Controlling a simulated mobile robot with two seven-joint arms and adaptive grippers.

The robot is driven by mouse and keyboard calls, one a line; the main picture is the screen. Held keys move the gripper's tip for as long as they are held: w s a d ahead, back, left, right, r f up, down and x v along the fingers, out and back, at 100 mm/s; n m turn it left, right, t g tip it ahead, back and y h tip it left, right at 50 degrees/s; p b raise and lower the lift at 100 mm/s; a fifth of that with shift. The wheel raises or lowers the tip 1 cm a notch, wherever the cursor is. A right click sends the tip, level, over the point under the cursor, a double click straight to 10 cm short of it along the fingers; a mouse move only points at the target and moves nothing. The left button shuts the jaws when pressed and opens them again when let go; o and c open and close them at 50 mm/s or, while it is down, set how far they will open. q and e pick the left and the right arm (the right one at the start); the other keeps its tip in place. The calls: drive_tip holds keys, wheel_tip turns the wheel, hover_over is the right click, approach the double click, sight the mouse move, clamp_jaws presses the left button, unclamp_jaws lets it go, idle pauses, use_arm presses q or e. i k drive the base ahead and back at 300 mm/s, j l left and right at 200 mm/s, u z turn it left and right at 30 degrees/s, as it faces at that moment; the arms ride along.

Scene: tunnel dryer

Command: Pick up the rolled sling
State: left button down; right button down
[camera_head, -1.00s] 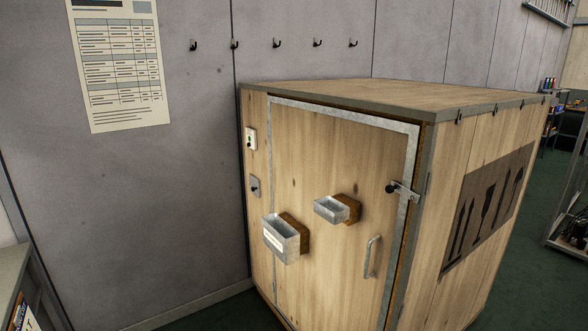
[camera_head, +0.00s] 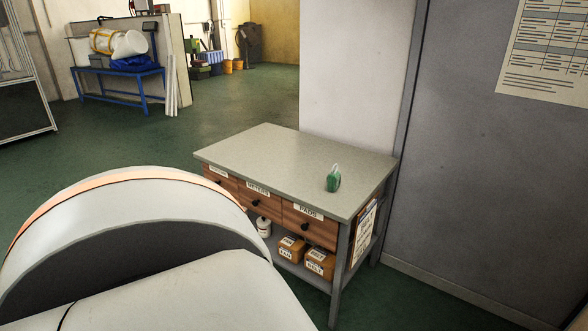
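A small green bundle with a pale loop at its top (camera_head: 333,181) stands on the grey-topped workbench (camera_head: 270,152), near its right front part. It looks like the rolled sling, but it is too small to be sure. Nothing holds it. A large white and orange link of my arm fills the lower left of the view and hides part of the bench's left side. Neither of my grippers shows.
The workbench has labelled wooden drawers (camera_head: 262,203) and a lower shelf with cardboard boxes (camera_head: 292,249) and a white bottle (camera_head: 264,227). A grey wall panel (camera_head: 465,170) stands at right. A blue bench (camera_head: 120,78) stands far back; green floor between is open.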

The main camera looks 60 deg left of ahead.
sight(333, 179)
drive_tip(key=u, duration=1.7)
drive_tip(key=i+j, duration=0.25)
drive_tip(key=i, duration=0.25)
